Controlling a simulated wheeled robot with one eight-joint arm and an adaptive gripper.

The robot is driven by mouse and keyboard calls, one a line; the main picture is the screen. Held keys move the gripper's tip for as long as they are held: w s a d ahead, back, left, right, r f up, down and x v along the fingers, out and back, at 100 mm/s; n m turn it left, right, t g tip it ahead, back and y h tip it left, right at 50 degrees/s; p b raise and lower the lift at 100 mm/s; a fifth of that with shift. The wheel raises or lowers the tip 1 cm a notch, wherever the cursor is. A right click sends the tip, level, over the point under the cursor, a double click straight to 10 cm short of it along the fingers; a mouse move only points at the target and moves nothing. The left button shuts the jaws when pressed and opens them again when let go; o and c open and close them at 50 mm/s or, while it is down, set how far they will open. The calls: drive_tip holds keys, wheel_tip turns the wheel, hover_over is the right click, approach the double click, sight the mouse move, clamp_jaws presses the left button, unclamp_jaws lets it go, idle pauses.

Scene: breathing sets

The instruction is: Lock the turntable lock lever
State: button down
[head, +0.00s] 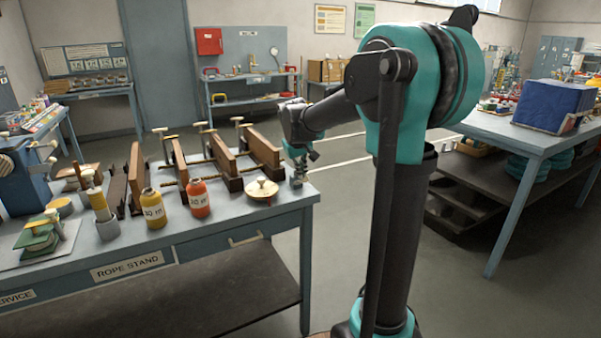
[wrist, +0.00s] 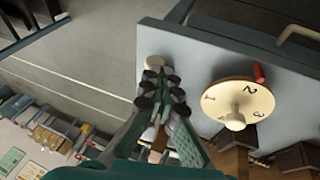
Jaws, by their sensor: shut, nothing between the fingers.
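The turntable is a cream disc (wrist: 236,99) marked 1, 2 and 3, with a round centre knob. It also shows near the bench's right end in the head view (head: 261,192). A small red piece (wrist: 259,73) stands at its rim. A cream knob (wrist: 154,62) is at the bench edge, apart from the disc; it may be the lock lever's end, but its lower part is hidden. My gripper (wrist: 158,88) is shut and empty, with its tips close to this knob; contact cannot be told. In the head view, my gripper (head: 298,172) is right of the turntable.
The bench (head: 240,222) also holds an orange bottle (head: 198,198), a yellow bottle (head: 152,208) and several wooden clamp stands (head: 222,160) behind the turntable. Open floor lies right of the bench. Another table (head: 520,131) stands at the far right.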

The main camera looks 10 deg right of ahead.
drive_tip(key=shift+w+d+n+y, duration=0.1)
drive_tip(key=shift+d+n+y, duration=0.3)
drive_tip(key=shift+d+n, duration=0.45)
drive_tip(key=shift+w+d+n+y, duration=0.3)
drive_tip(key=shift+d+n, duration=0.2)
drive_tip(key=shift+n, duration=0.35)
drive_tip(key=shift+w+d+n+y, duration=0.25)
drive_tip(key=shift+d+n+y, duration=0.15)
drive_tip(key=shift+n, duration=0.45)
drive_tip(key=shift+w+d+n+y, duration=0.3)
drive_tip(key=shift+d+n, duration=0.25)
drive_tip(key=shift+n, duration=0.3)
drive_tip(key=shift+d+n, duration=0.1)
drive_tip(key=shift+n, duration=0.2)
drive_tip(key=shift+w+d, duration=0.15)
drive_tip(key=shift+w, duration=0.1)
drive_tip(key=shift+w+d, duration=0.55)
drive_tip(key=shift+w, duration=0.1)
drive_tip(key=shift+a, duration=0.1)
drive_tip(key=shift+a, duration=0.75)
